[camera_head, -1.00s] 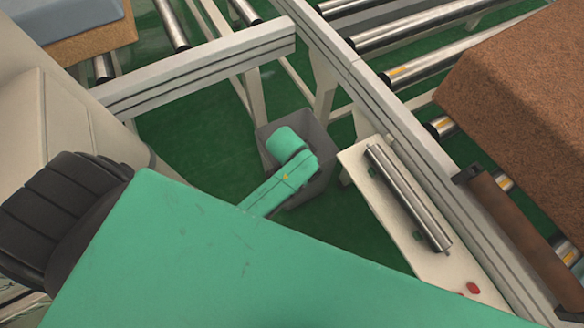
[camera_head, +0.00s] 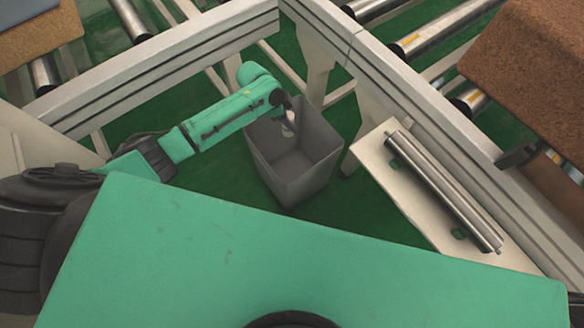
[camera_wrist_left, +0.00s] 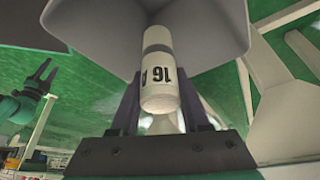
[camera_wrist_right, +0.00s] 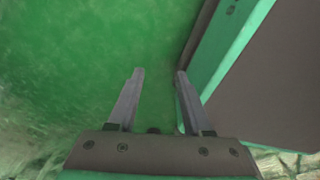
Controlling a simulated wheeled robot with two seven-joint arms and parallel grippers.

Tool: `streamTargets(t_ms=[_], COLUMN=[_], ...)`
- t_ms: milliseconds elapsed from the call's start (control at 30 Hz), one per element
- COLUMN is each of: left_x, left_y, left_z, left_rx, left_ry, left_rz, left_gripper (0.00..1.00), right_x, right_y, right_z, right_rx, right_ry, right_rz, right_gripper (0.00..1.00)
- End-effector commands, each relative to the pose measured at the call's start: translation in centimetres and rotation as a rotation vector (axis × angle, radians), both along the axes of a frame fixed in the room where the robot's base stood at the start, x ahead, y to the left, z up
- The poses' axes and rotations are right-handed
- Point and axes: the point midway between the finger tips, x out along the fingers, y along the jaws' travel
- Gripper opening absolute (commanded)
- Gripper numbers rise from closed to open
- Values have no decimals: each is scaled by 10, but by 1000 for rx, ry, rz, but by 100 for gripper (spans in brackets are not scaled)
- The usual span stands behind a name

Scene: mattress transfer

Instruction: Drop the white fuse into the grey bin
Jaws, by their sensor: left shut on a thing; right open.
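The white fuse (camera_wrist_left: 159,75), a small cylinder with black "16 A" print, is held between the fingers of my left gripper (camera_wrist_left: 158,100) in the left wrist view. In the head view my left gripper (camera_head: 290,118) is shut on it at the back of the open grey bin (camera_head: 290,185), by its upper rim. The bin stands upright on the green floor and its visible inside looks empty. The bin wall (camera_wrist_left: 90,25) fills the top of the left wrist view. My right gripper (camera_wrist_right: 155,95) is open and empty over green floor.
A white shelf (camera_head: 400,205) with a metal roller (camera_head: 445,190) stands right of the bin. Conveyor frame rails (camera_head: 190,60) run behind and to the right. A brown block (camera_head: 535,75) lies on the right conveyor.

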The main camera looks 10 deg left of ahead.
Motion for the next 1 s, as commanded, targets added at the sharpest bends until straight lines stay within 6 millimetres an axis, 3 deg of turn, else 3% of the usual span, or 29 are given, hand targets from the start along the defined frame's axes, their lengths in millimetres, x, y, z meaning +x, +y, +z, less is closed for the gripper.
streamTargets(t_ms=[33, 100, 367, 400, 467, 500, 833, 1000], left_x=[0, 0, 0, 0, 0, 0, 0, -4], left_y=[0, 0, 0, 0, 0, 0, 1, 14], left_z=[-15, -20, -18, -18, -18, -18, -14, 17], left_rx=[0, -1, 1, 1, 1, 0, 0, 3], left_ry=[-1, -1, -2, -2, -2, -1, 0, -5], left_rz=[0, 0, 1, 1, 1, 0, 1, 0], left_gripper=[0, 0, 0, 54, 77, 81, 81, 81], right_x=[1, 3, 9, 10, 10, 10, 9, 3], right_y=[-1, 0, 1, 1, 1, 1, 1, 1], right_z=[-15, -20, -17, -17, -16, -16, -15, -5], right_rx=[-1, -1, 2, 2, 2, 2, 2, 1], right_ry=[2, 0, -12, -13, -14, -14, -12, -6], right_rz=[0, -1, -3, -3, -3, -3, -3, -2], right_gripper=[50, 50, 50, 50, 50, 50, 50, 50])
